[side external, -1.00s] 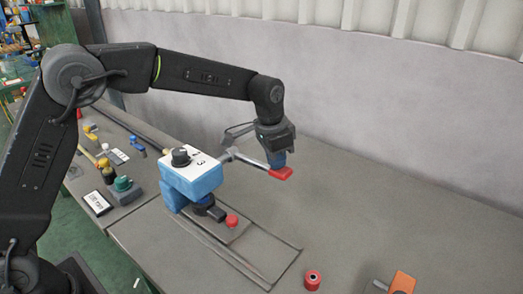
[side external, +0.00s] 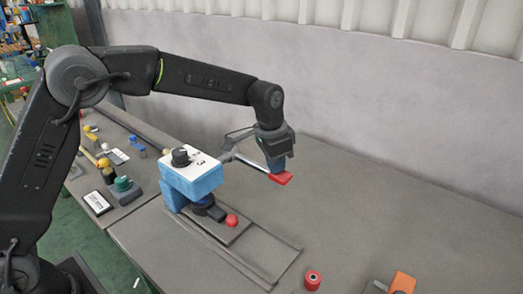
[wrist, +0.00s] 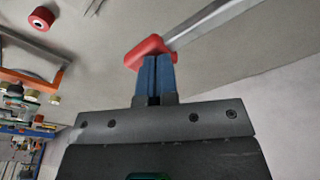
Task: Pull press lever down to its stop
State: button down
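The press is a blue block (side external: 196,180) with a white top plate and a dark knob. Its silver lever (side external: 250,163) slopes down to the right and ends in a red grip (side external: 281,178). My gripper (side external: 276,168) points down at the grip from above. In the wrist view, the two blue fingers of my gripper (wrist: 155,60) are together with only a thin line between them. The red grip (wrist: 146,49) shows past their tips, not between them. The tips seem to touch it, but the contact itself is hidden.
A red button (side external: 232,220) sits on the base plate below the press. A red roller (side external: 312,280) and an orange-and-grey part (side external: 402,283) lie near the front edge. Small controls stand on the left. The bench right of the lever is clear.

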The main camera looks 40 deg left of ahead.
jog(key=shift+s+f, duration=0.1)
jog(key=shift+f, duration=1.3)
dwell(1.3)
jog(key=shift+r, duration=0.1)
jog(key=shift+r, duration=3.55)
notch_tip(320, 180, up, 9)
jog(key=shift+f, duration=0.2)
jog(key=s+a+r+n+t, duration=0.15)
jog(key=s+a+r, duration=0.25)
jog(key=s, duration=0.4)
jog(key=s+a+f+n+t, duration=0.1)
jog(key=s+a+f+n, duration=0.1)
jog(key=s, duration=0.9)
jog(key=s+a+f+n+t, duration=0.1)
jog(key=s+a+f, duration=0.4)
jog(key=s, duration=0.6)
jog(key=shift+s+f+n+y, duration=0.2)
jog(key=shift+f+n+y, duration=0.2)
jog(key=shift+n, duration=0.35)
jog(key=c, duration=1.8)
grip_release()
jog(key=shift+d+t, duration=0.1)
jog(key=shift+t, duration=0.15)
